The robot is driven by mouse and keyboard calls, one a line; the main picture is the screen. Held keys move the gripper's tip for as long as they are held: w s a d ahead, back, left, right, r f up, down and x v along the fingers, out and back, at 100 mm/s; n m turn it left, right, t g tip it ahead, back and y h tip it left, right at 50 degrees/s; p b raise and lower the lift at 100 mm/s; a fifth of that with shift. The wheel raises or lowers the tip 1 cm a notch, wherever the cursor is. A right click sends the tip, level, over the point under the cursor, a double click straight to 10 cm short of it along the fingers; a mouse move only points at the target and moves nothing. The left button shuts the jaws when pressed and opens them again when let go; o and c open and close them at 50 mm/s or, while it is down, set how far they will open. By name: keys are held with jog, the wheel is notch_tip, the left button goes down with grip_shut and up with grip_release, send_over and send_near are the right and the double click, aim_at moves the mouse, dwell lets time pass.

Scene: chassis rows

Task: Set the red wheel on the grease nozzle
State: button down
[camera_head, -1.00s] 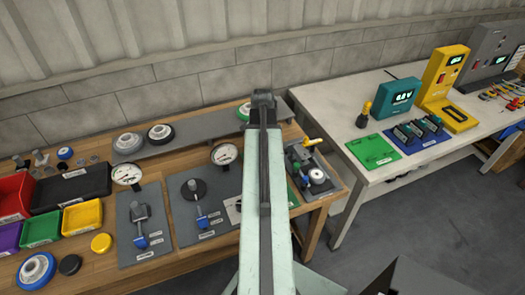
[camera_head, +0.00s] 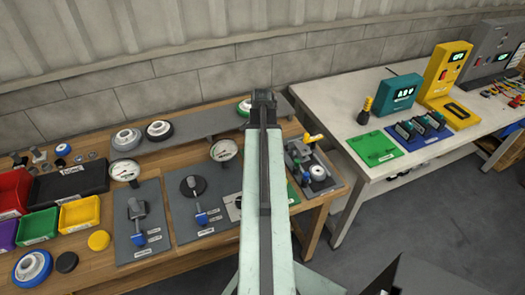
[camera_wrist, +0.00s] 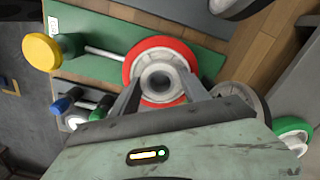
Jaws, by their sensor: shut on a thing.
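The red wheel (camera_wrist: 137,57), with a red rim and a grey hub with a dark hole, is in the wrist view. My gripper (camera_wrist: 160,92) is shut on its hub, with one finger on each side. Past the wheel lies a green plate (camera_wrist: 100,22) with a dark green post, a yellow knob (camera_wrist: 42,50) and a thin pale rod (camera_wrist: 105,53) that runs towards the wheel's rim. This rod may be the grease nozzle; I cannot tell for sure, nor whether it touches the wheel. In the head view my arm hides the wheel and gripper.
In the head view, a grey shelf (camera_head: 195,128) with several wheels runs along the back of the wooden bench. Fixture boards (camera_head: 145,220) with gauges stand left of my arm. Coloured bins (camera_head: 78,215) are at far left. A white bench (camera_head: 375,168) stands right, past a gap.

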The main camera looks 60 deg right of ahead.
jog(key=shift+c, duration=2.3)
grip_release()
notch_tip(320, 180, up, 8)
jog(key=p, duration=0.8)
jog(key=shift+f, duration=0.1)
